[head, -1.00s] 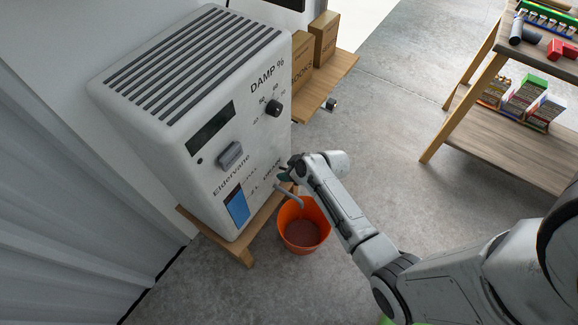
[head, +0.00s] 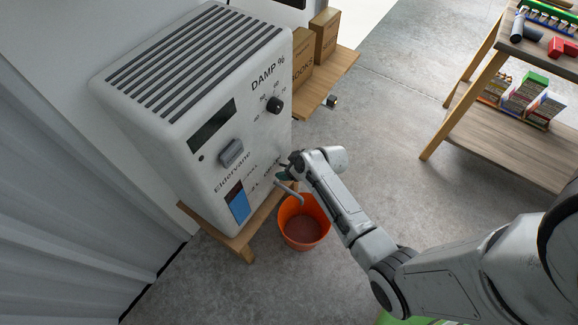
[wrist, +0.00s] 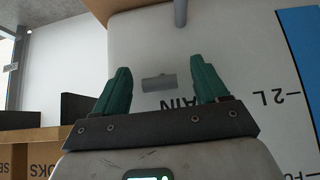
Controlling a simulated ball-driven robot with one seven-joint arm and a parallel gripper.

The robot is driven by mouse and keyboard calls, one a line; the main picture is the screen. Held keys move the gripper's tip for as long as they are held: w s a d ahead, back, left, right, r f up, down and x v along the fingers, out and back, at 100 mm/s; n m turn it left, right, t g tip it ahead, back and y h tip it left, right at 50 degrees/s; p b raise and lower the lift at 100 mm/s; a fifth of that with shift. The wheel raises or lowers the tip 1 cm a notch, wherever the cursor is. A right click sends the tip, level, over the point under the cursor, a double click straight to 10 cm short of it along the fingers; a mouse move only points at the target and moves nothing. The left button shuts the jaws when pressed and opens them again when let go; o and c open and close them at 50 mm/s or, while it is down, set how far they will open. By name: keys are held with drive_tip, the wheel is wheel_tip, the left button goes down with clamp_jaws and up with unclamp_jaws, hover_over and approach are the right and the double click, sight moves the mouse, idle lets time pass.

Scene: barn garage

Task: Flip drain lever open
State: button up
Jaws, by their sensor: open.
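The white dehumidifier (head: 185,130) stands on a low wooden stand, its front facing my arm. In the wrist view, a small grey lever (wrist: 158,82) sticks out of its white front (wrist: 228,45), by the partly hidden DRAIN lettering. My gripper (wrist: 161,84) is open, with one green finger on each side of the lever in that picture. I cannot tell whether either finger touches it. In the head view my gripper (head: 285,172) is close to the front panel and hides the lever. A grey drain spout (head: 291,191) reaches over an orange bucket (head: 304,240).
The bucket stands on the floor just below my gripper. Cardboard boxes (head: 301,62) sit on a low wooden bench (head: 335,82) beyond the machine. A wooden shelf unit (head: 500,140) stands at the right. The concrete floor between is mostly clear.

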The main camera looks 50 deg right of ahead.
drive_tip(key=shift+s+r, duration=0.1)
drive_tip(key=p+v, duration=0.3)
drive_tip(key=v, duration=0.7)
drive_tip(key=shift+s+r, duration=0.2)
drive_tip(key=s+a+r+g+p, duration=0.3)
drive_tip(key=s+a+r+p, duration=0.2)
drive_tip(key=r, duration=0.5)
drive_tip(key=s+a+r+g+p, duration=0.3)
drive_tip(key=s+a+r+p, duration=0.2)
drive_tip(key=s+a+r, duration=0.3)
drive_tip(key=shift+s+r+m+g, duration=0.4)
drive_tip(key=shift+r, duration=0.55)
